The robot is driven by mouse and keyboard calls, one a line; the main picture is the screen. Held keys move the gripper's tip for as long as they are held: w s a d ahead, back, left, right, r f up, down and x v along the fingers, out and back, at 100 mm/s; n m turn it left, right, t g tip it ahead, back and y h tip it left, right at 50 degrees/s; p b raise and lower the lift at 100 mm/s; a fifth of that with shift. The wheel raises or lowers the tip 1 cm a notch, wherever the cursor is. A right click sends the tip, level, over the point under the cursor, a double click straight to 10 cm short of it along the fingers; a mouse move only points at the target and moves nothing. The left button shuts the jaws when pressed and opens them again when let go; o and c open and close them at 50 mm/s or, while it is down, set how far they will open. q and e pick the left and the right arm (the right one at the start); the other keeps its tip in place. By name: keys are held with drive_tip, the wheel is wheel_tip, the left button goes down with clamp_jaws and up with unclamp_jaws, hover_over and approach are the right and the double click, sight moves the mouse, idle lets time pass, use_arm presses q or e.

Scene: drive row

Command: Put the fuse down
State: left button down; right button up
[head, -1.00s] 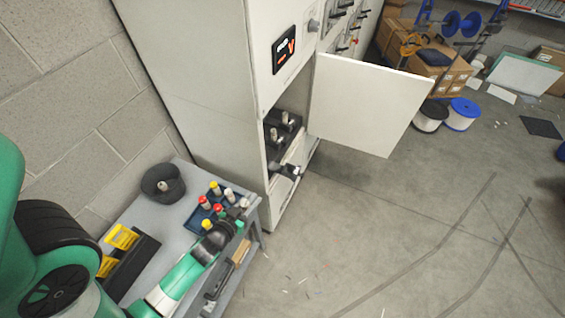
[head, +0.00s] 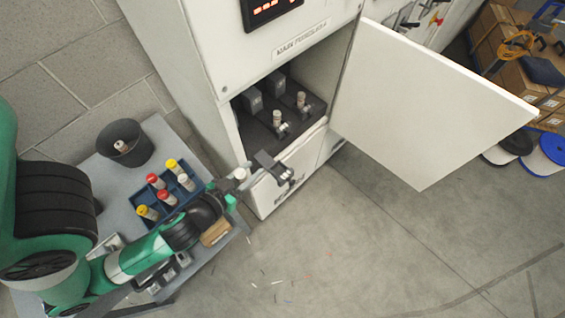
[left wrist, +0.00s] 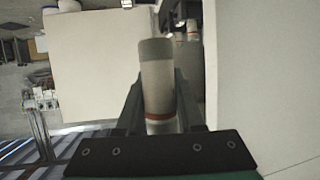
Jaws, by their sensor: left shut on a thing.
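My left gripper (head: 236,181) is shut on a fuse. In the left wrist view the fuse (left wrist: 157,85) is a pale cylinder with a grey end and a thin red band, standing between the fingers (left wrist: 155,105). In the head view the held fuse's pale end (head: 240,174) shows beyond the wrist, between the blue tray and the cabinet. The open cabinet (head: 228,125) has a dark fuse base (head: 262,135) with upright fuses in it. A dark hinged carrier (head: 275,170) sticks out at its front. My right gripper is not in view.
A blue tray (head: 178,208) with several red-, yellow- and white-capped fuses sits on the grey cart (head: 112,180). A dark cup (head: 122,152) behind it holds one fuse. The cabinet door (head: 425,105) stands open to the right. The floor at front right is mostly clear.

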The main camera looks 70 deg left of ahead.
use_arm(q)
drive_tip(key=w+a+f+b, duration=0.1)
drive_tip(key=w+f, duration=0.2)
drive_tip(key=w+a+f, duration=0.2)
drive_tip(key=w+f, duration=0.1)
drive_tip(key=w, duration=0.1)
drive_tip(key=w+a+f+b, duration=0.1)
drive_tip(key=w+a+f, duration=0.1)
drive_tip(key=w+f, duration=0.1)
drive_tip(key=shift+w+a+b, duration=0.25)
drive_tip(key=shift+w+b, duration=0.05)
drive_tip(key=shift+w, duration=0.4)
drive_tip(key=shift+w+a+f, duration=0.1)
drive_tip(key=shift+w+f, duration=0.1)
drive_tip(key=shift+w, duration=0.1)
drive_tip(key=shift+w+a+f+b, duration=0.15)
drive_tip(key=shift+f+b, duration=0.75)
drive_tip(key=shift+f, duration=0.9)
